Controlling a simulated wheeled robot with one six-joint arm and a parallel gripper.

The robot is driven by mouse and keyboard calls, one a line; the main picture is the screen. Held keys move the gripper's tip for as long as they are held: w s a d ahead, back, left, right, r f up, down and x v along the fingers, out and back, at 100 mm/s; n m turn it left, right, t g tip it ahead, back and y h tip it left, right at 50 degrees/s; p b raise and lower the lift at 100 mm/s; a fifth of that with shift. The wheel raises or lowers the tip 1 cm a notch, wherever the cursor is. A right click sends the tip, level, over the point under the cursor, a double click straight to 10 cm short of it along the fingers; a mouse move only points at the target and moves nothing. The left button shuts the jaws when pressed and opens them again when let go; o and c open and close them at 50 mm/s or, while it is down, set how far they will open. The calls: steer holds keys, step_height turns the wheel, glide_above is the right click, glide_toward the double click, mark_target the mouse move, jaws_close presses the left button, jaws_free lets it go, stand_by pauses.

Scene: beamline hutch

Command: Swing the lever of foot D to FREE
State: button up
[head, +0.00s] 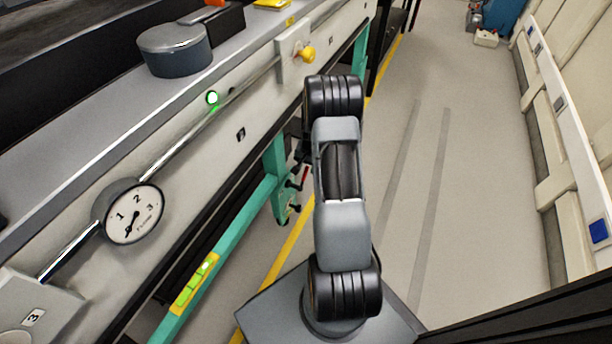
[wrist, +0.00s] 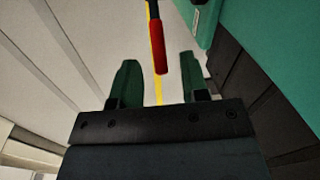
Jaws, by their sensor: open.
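In the wrist view a lever with a red grip (wrist: 160,58) on a dark stem hangs in from the top. My gripper (wrist: 158,82) is open, with one green finger on each side of the lower end of the red grip. I see gaps on both sides of it; I cannot tell whether its end reaches down between the fingertips. In the head view a small red lever (head: 304,177) shows at the teal leg (head: 277,172), just left of my arm. My gripper is mostly hidden behind the arm there. No foot letter or FREE mark is readable.
The teal frame (wrist: 240,30) stands close on the right in the wrist view. A teal beam with a yellow-green level (head: 195,284) runs low under the bench (head: 215,160) with its dial gauge (head: 133,213). The floor (head: 450,180) to the right is clear.

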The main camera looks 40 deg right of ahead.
mark_target(306, 171)
steer(key=shift+w+a+f+b, duration=0.15)
steer(key=shift+f+b, duration=0.4)
steer(key=shift+f, duration=1.45)
steer(key=shift+c, duration=0.2)
jaws_close()
